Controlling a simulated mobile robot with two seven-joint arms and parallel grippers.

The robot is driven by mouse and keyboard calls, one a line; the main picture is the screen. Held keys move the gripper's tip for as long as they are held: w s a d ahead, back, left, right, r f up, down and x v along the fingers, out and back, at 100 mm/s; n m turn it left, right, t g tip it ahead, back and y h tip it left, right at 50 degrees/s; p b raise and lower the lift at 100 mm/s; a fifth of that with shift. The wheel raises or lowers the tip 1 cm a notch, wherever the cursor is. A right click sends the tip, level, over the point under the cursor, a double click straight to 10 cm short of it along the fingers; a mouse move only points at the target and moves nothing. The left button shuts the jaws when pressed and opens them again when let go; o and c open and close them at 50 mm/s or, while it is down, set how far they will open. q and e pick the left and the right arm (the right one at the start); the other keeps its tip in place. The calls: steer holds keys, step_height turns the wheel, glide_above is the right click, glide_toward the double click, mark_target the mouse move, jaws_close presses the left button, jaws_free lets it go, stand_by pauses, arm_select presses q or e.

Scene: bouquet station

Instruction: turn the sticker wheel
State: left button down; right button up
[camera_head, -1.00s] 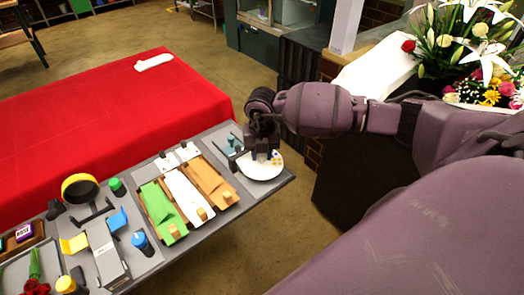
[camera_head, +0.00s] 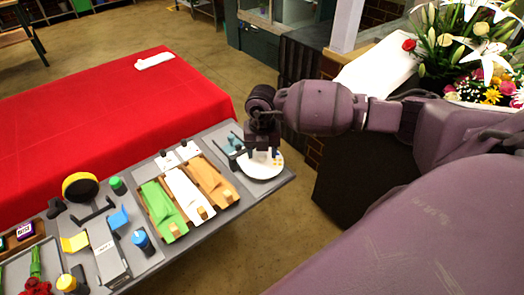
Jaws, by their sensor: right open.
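The sticker wheel (camera_head: 261,170) is a white disc with small coloured spots, at the right end of the grey bench. My right gripper (camera_head: 262,155) points down over the wheel's back part and hides some of it. Its jaws are open, and its fingertips are at or just above the disc; I cannot tell if they touch it. My right arm reaches in from the right. My left gripper is not in view.
Green, white and orange paper sheets lie in a wooden rack (camera_head: 142,204) left of the wheel. A small blue-grey item (camera_head: 232,142) sits close behind the wheel. A red-covered table (camera_head: 110,105) stands behind the bench. Flowers (camera_head: 465,50) stand at the upper right.

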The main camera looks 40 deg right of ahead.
mark_target(262, 153)
step_height(262, 153, up, 10)
steer(key=shift+r, duration=0.25)
stand_by(0.6)
